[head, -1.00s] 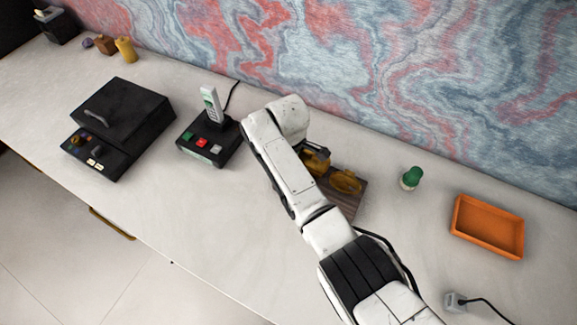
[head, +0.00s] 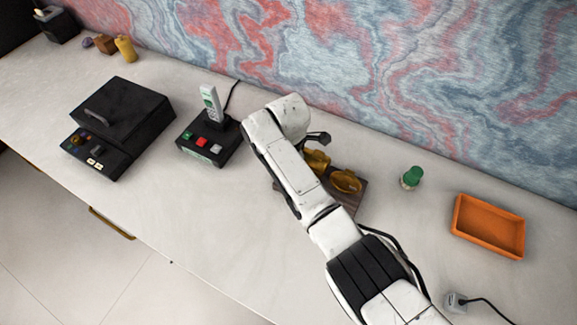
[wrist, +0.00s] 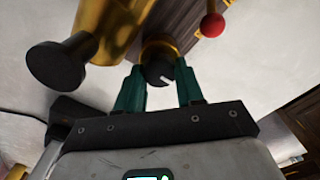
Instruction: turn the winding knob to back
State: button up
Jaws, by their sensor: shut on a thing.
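The winding knob (wrist: 158,71) is a small black round knob with a white pointer line, on a brass collar, in the wrist view. My gripper (wrist: 160,85) has its two green fingers shut on the knob, one on each side. The white line points down and slightly right in that view. The knob belongs to a brass device (head: 346,181) on a dark wooden base (head: 352,203), behind my arm in the head view. My arm hides the knob and fingers there.
In the wrist view, a brass tube with a black end (wrist: 55,68) is left of the knob and a red ball (wrist: 212,25) is right. A phone dock (head: 209,146) and black box (head: 122,115) stand left; a green-topped bottle (head: 411,178) and orange tray (head: 487,228) stand right.

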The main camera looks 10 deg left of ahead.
jog(key=shift+w+r, duration=0.1)
jog(key=o, duration=0.8)
jog(key=shift+c, duration=0.2)
notch_tip(320, 180, up, 11)
jog(key=shift+b, duration=0.35)
jog(key=shift+f, duration=0.25)
